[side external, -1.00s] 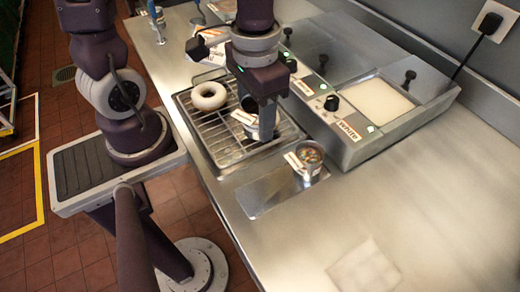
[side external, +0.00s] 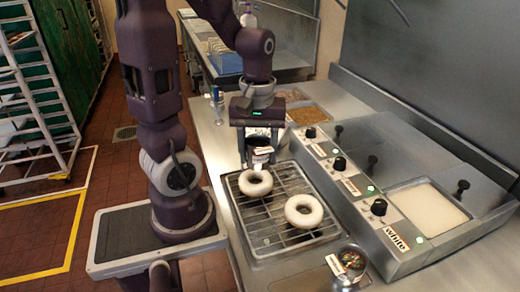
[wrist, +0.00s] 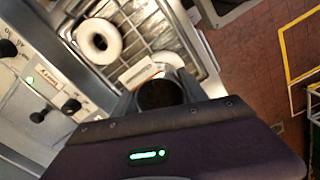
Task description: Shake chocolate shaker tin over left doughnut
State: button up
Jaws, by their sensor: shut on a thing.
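The chocolate shaker tin (side external: 261,157) is a small metal tin with a pale label. My gripper (side external: 259,150) is shut on it, above the far left end of the wire rack. The left doughnut (side external: 256,188), white-glazed, lies on the rack just in front of and below the tin. The right doughnut (side external: 304,211) lies nearer the camera, clear of the gripper. In the wrist view the tin (wrist: 160,95) shows a dark round top and partly hides a doughnut (wrist: 170,63); the other doughnut (wrist: 99,41) is fully visible. No chocolate shows on either doughnut.
The wire rack (side external: 257,240) sits in a tray. A second tin with coloured sprinkles (side external: 352,259) stands at the front. The glaze unit with knobs and a white basin (side external: 428,210) borders the right side.

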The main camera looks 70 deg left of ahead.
jog(key=shift+a, duration=2.05)
grip_shut()
jog(key=d, duration=0.4)
jog(key=shift+d, duration=0.1)
jog(key=shift+r, duration=0.15)
jog(key=shift+r, duration=2.4)
